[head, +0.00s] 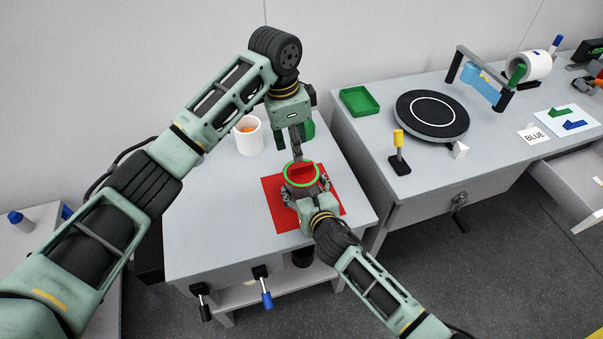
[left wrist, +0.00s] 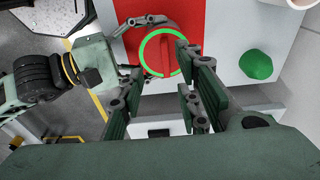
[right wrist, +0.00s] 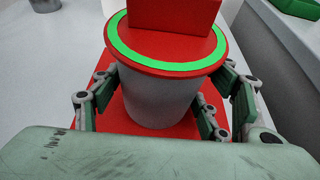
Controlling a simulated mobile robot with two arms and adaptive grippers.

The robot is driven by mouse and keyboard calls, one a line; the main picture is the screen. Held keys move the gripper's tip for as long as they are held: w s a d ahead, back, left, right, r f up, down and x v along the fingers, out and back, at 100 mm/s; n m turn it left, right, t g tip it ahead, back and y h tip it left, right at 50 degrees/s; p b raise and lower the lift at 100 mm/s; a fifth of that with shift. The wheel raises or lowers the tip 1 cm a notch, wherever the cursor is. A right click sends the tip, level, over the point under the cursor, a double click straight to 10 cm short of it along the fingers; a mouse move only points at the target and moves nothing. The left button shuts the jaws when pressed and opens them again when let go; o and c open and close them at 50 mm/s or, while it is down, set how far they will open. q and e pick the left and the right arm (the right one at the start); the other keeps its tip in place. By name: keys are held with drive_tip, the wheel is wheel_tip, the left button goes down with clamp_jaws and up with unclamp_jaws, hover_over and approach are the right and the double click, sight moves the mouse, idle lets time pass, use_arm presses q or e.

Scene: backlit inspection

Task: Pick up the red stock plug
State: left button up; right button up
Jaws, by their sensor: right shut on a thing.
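The red stock plug (head: 301,169) shows as an upright red block inside a green ring, on top of a grey round pot (right wrist: 160,98). The block also shows in the right wrist view (right wrist: 175,15), cut off at the top edge. The pot stands over a red mat (head: 283,216). My right gripper (right wrist: 165,105) is shut around the pot's sides, below the rim. My left gripper (head: 290,148) points down just above the plug. In the left wrist view its fingers (left wrist: 160,85) are apart with nothing visible between them; I cannot tell whether one touches the plug.
Behind my left gripper are a white cup (head: 249,138) with orange inside and a green object (left wrist: 256,65). The right-hand bench holds a green tray (head: 360,101), a black turntable (head: 431,116) and a yellow-topped post (head: 399,148). A gap separates the two benches.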

sight(302, 165)
use_arm(q)
drive_tip(key=f, duration=0.2)
drive_tip(key=shift+w+d+f, duration=0.1)
drive_tip(key=shift+d+f, duration=0.1)
drive_tip(key=shift+f, duration=0.15)
drive_tip(key=f, duration=0.2)
drive_tip(key=w+d+f, duration=0.1)
drive_tip(key=f, duration=0.1)
drive_tip(key=shift+d+f, duration=0.1)
drive_tip(key=shift+f, duration=0.4)
clamp_jaws()
